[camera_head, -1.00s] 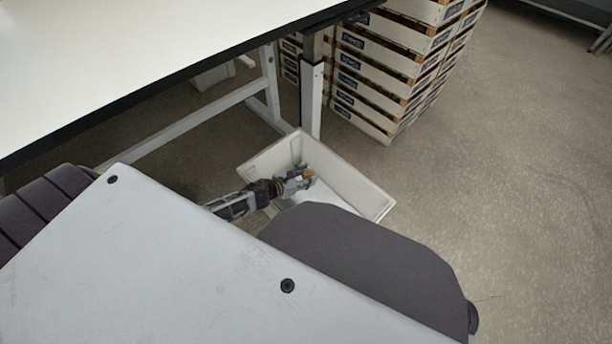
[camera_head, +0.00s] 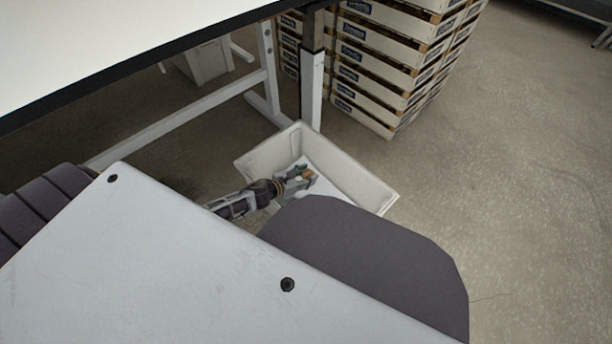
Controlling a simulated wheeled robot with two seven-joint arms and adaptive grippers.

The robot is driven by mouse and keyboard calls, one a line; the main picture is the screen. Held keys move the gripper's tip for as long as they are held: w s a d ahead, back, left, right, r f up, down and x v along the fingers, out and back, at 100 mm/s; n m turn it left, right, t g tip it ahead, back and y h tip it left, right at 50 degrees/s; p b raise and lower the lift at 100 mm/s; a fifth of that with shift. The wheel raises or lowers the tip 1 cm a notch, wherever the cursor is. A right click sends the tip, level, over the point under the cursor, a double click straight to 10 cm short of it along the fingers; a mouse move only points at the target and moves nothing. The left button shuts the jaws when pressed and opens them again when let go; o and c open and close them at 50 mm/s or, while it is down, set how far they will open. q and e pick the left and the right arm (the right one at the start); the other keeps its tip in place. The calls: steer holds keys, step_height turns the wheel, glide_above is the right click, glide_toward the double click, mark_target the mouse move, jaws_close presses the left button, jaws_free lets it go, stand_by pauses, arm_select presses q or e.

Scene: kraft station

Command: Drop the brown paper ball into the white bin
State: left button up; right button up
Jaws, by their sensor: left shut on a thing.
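The white bin (camera_head: 365,181) stands on the floor by the table leg, partly hidden behind my own body. My left gripper (camera_head: 306,174) is over the bin's opening, reaching in from the left. It is shut on the brown paper ball (camera_head: 309,175), which shows as a small brown patch between the fingers. How far above the bin's floor the ball is, I cannot tell. My right gripper is not in view.
A white-topped table (camera_head: 110,50) with a dark edge fills the upper left. Its leg (camera_head: 312,90) stands right behind the bin. Stacked pale crates (camera_head: 385,75) stand further back. The floor (camera_head: 500,190) on the right is clear.

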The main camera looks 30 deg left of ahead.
arm_select(q)
steer(key=shift+f, duration=0.15)
steer(key=o, duration=0.8)
steer(key=shift+s, duration=0.15)
steer(key=shift+v, duration=5.85)
